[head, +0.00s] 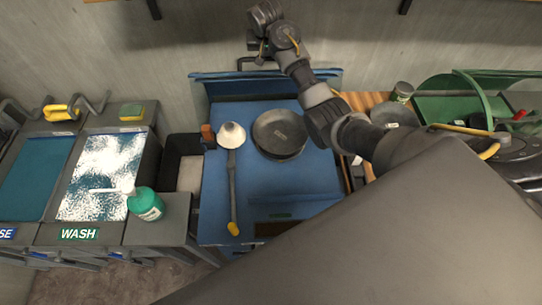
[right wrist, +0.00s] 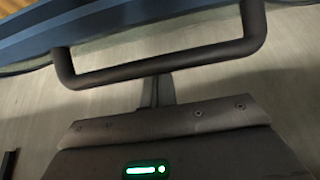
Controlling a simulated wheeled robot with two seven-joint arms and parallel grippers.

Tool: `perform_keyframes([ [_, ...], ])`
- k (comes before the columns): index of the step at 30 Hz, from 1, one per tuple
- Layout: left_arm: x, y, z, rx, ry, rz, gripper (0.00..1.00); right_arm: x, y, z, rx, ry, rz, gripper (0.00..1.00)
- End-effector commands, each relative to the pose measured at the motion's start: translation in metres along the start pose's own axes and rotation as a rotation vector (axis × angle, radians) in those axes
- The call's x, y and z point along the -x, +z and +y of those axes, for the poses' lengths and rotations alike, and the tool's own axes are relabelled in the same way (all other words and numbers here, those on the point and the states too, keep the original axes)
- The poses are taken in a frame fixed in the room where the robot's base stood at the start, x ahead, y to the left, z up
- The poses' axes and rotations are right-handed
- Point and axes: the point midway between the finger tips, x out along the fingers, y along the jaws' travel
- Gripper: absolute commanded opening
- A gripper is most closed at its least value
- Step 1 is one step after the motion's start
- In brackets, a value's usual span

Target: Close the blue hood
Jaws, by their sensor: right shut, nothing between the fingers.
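The blue hood (head: 300,75) stands raised at the back of the blue work station, against the wall. Its dark bar handle (head: 243,62) sticks out at the top edge, and it shows large in the right wrist view (right wrist: 165,64) with the blue hood edge (right wrist: 120,22) beyond it. My right gripper (head: 262,50) is at the handle, reaching over from the right. In the right wrist view its fingers (right wrist: 157,88) are shut and empty, their tips at the handle bar; I cannot tell whether they touch it. My left gripper is not in view.
On the blue top (head: 290,195) are a dark pan (head: 280,134) and a long-handled tool with a white head (head: 231,135). Sinks and a green soap bottle (head: 146,204) are at left. A green hood (head: 470,95) is at right. My right arm covers the lower right.

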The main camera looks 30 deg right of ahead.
Motion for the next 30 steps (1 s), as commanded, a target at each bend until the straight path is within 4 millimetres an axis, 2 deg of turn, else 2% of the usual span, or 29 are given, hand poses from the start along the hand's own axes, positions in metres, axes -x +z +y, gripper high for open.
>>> perform_keyframes([
  [16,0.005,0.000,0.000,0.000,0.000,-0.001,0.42,0.004,0.002,0.000,0.001,0.000,0.000,0.00],
  [24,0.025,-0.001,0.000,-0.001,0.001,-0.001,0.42,0.024,0.018,0.000,0.002,0.000,-0.001,0.00],
  [30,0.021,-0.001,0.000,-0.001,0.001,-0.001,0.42,0.034,0.034,0.000,0.002,0.001,-0.003,0.00],
])
